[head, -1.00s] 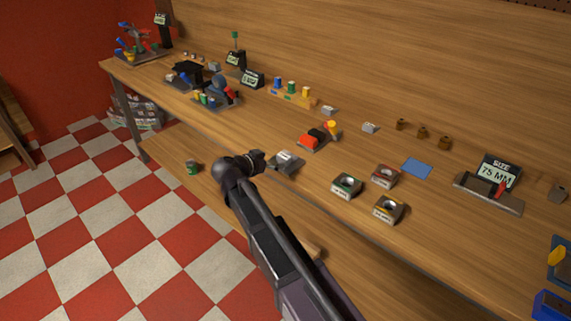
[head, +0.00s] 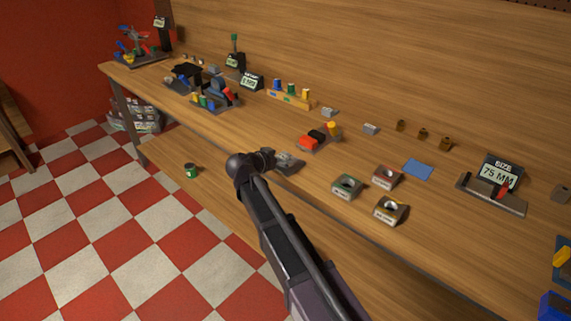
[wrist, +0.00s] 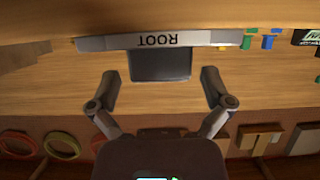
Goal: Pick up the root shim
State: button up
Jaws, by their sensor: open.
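In the wrist view a pale grey strip reading ROOT (wrist: 150,40), upside down, has a dark grey block (wrist: 160,65) against it. I cannot tell for sure which part is the root shim. My gripper (wrist: 160,84) is open, its two fingers apart at either side of the dark block's near end, with nothing held. In the head view a small grey piece (head: 289,164) lies near the bench's front edge, right beside my gripper (head: 272,158). My wrist partly hides the gripper there.
A red-and-black block set (head: 313,141) stands behind. A rack of coloured pegs (head: 291,97) is farther back. Bare bench lies between them.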

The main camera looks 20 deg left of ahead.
jog(key=shift+w+d+f, duration=0.2)
jog(key=shift+w, duration=0.25)
jog(key=c, duration=1.1)
